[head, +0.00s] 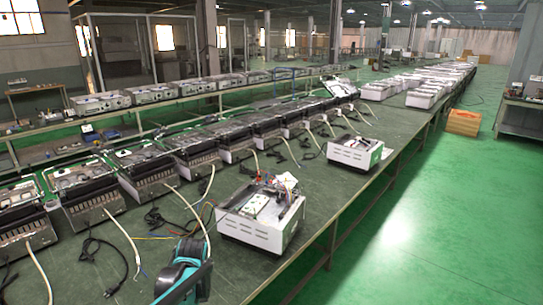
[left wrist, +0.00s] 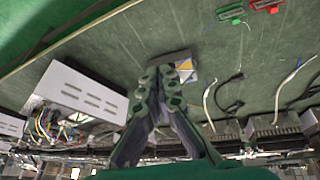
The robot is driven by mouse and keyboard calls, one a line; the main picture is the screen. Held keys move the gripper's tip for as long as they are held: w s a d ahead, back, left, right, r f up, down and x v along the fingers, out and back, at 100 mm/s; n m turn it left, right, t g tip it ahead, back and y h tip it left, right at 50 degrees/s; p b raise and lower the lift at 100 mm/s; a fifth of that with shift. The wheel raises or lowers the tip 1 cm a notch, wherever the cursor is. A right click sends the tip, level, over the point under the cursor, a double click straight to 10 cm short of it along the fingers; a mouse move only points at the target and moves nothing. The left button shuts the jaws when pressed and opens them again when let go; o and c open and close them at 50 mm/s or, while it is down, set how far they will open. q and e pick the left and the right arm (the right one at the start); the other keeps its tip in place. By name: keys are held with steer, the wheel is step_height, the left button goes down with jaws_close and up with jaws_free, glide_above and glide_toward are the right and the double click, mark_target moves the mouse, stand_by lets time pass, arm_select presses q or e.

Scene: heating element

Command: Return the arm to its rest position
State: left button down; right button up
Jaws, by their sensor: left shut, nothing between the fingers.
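My left gripper (left wrist: 158,78) shows in the left wrist view, with its two fingers brought together and nothing held between them. It is over the dark green bench top (left wrist: 140,35). A small grey piece with a yellow, white and blue face (left wrist: 185,70) lies just beyond the fingertips; I cannot tell whether they touch it. In the head view a teal and black part of my arm shows at the bottom edge, but I cannot make out the fingertips there. My right gripper is in neither view.
A white heating unit with wires (head: 262,215) stands on the bench near my arm; another (head: 355,152) stands farther back. A row of open units (head: 140,168) with loose cables lines the left. Green (left wrist: 231,12) and red (left wrist: 266,5) pieces lie on the bench. Open floor (head: 430,230) is at right.

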arm_select(q)
steer(key=s+d+r+m+t, duration=0.1)
steer(key=s+r+m, duration=0.1)
steer(key=s+r, duration=0.3)
steer(key=s+d+r+m, duration=0.2)
steer(key=s, duration=0.6)
steer(key=s+d+m+t+h, duration=0.1)
steer(key=s+d+m, duration=0.1)
steer(key=s, duration=1)
steer(key=shift+s+d+f+m+t+h, duration=0.15)
steer(key=shift+s+f+m+t+h, duration=0.2)
steer(key=shift+m, duration=0.45)
